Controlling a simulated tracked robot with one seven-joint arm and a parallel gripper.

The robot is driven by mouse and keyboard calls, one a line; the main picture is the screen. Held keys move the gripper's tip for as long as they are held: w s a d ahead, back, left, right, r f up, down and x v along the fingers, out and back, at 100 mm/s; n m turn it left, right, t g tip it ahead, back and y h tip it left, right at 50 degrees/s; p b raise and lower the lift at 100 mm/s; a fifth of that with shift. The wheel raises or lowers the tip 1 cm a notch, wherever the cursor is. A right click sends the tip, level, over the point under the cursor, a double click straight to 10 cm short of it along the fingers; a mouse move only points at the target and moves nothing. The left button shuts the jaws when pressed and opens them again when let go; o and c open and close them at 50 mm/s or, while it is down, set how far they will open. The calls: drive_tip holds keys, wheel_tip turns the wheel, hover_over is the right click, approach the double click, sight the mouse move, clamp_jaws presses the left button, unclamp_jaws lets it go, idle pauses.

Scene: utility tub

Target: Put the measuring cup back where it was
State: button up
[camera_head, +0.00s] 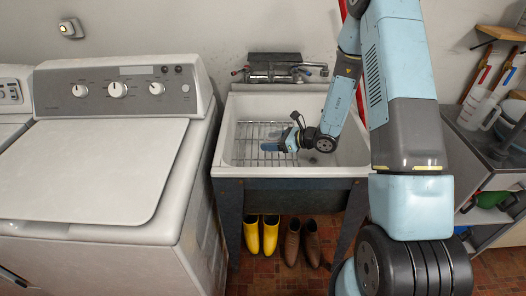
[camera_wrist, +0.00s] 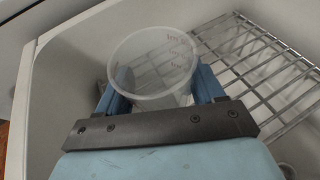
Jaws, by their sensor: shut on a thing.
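A clear measuring cup (camera_wrist: 152,72) with printed marks near its rim sits between the fingers of my gripper (camera_wrist: 160,92) in the wrist view. My gripper is shut on it. In the head view my gripper (camera_head: 276,147) is inside the white utility tub (camera_head: 228,130), over its left part. There the cup is too small and see-through to make out clearly. A metal wire rack (camera_head: 248,158) lies in the tub below the gripper; it also shows in the wrist view (camera_wrist: 262,65), behind and right of the cup. I cannot tell whether the cup touches the rack.
A faucet (camera_head: 285,72) stands at the tub's back edge. A washing machine (camera_head: 95,165) stands to the left. At the right, a translucent jug (camera_head: 478,110) stands on a dark-topped shelf unit (camera_head: 475,140). Yellow boots (camera_head: 262,233) and brown shoes (camera_head: 302,240) are under the tub.

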hover_over(266, 157)
wheel_tip(266, 157, down, 4)
drive_tip(key=shift+f, duration=0.1)
drive_tip(key=shift+w+f, duration=0.1)
drive_tip(key=shift+f, duration=1.45)
drive_tip(key=o, duration=1.1)
drive_tip(key=shift+c, duration=0.2)
